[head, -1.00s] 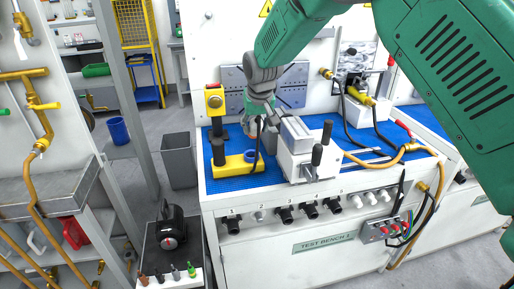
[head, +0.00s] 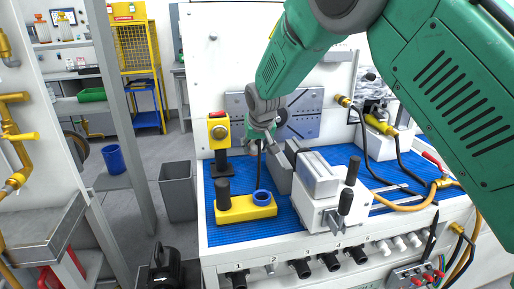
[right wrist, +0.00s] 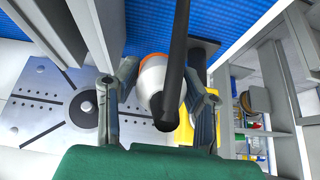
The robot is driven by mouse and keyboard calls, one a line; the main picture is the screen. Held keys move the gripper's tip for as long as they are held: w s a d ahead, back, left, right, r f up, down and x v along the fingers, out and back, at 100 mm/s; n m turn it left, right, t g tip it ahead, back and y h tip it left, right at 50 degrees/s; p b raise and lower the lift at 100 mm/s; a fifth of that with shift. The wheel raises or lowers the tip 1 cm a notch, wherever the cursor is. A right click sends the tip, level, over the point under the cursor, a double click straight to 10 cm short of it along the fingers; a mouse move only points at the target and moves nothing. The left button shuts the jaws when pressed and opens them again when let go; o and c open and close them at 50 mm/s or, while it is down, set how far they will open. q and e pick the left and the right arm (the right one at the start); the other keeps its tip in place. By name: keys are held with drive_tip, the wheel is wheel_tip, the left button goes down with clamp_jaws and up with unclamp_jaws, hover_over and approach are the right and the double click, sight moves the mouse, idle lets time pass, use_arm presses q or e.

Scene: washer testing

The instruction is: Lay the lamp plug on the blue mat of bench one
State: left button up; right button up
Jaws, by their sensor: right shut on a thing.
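My right gripper (head: 262,140) comes down from the top over the blue mat (head: 287,215), behind the yellow block. In the right wrist view its two fingers (right wrist: 165,103) are closed around a rounded white and orange body, apparently the lamp plug (right wrist: 152,78). A black cable (right wrist: 176,60) runs across the plug and hides part of it. In the head view the cable (head: 259,168) hangs below the gripper, and the plug is mostly hidden. I cannot tell whether the plug touches the mat. My left gripper is out of view.
A yellow block (head: 240,209) with a blue ring and a black post stands at the mat's front left. A yellow push-button post (head: 219,135) stands behind it. A grey-white vise (head: 325,190) is to the right. Bare mat lies between block and vise.

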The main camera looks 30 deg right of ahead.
drive_tip(key=shift+t, duration=0.3)
drive_tip(key=f+b, duration=0.8)
drive_tip(key=f, duration=0.1)
drive_tip(key=shift+w+a+f+b, duration=0.2)
drive_tip(key=shift+b, duration=0.1)
drive_tip(key=shift+f+b, duration=0.7)
drive_tip(key=shift+d+f, duration=0.25)
drive_tip(key=shift+d, duration=0.05)
drive_tip(key=shift+r, duration=0.1)
drive_tip(key=o, duration=1.4)
drive_tip(key=shift+a, duration=0.15)
